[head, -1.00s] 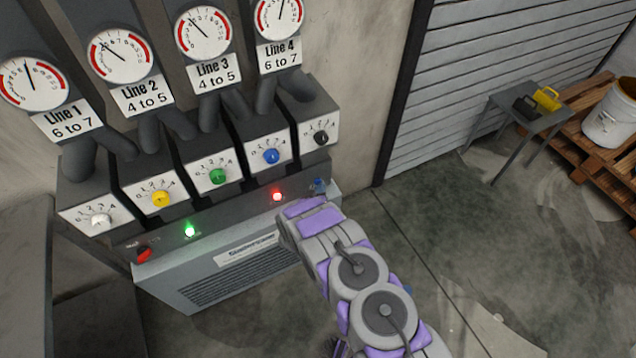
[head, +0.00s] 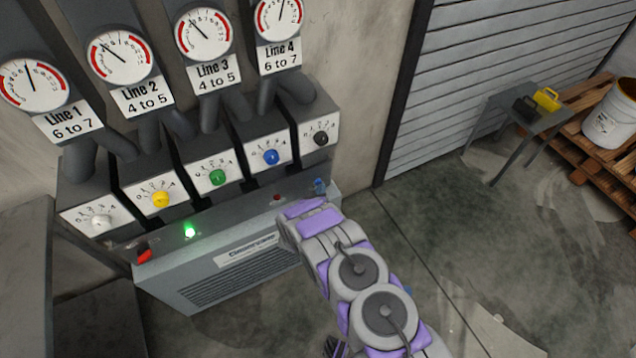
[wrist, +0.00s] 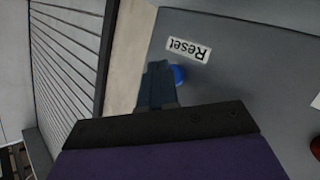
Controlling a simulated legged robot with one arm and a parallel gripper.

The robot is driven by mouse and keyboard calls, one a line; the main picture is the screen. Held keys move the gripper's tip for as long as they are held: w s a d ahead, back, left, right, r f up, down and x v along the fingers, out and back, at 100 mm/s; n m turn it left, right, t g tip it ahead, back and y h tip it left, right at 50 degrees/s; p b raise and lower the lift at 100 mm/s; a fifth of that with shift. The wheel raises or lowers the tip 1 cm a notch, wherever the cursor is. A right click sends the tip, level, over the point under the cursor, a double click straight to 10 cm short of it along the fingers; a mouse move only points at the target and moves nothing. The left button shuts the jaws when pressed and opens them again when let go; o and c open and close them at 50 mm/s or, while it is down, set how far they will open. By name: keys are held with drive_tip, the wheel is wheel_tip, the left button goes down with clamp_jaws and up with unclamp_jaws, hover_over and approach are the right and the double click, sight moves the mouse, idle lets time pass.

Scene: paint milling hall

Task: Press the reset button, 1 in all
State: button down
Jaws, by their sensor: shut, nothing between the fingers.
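The blue reset button (head: 319,186) is at the right end of the console's sloped front in the head view. In the wrist view the button (wrist: 180,74) shows beside a white "Reset" label (wrist: 187,49), partly hidden by my fingers. My gripper (wrist: 158,77) is shut and empty, its tips overlapping the button's left side in that view. I cannot tell whether they touch it. In the head view my arm hides the gripper's tips.
A green lamp (head: 190,231) is lit and a red lamp (head: 277,198) is dark. A red switch (head: 144,256) is at the left end. Coloured knobs sit below several gauges. A small table (head: 545,122) and a pallet (head: 600,150) stand right; the floor between is clear.

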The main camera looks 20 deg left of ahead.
drive_tip(key=shift+s+d, duration=0.3)
drive_tip(key=shift+d, duration=0.1)
drive_tip(key=shift+s+d+p, duration=1.65)
drive_tip(key=shift+d, duration=0.25)
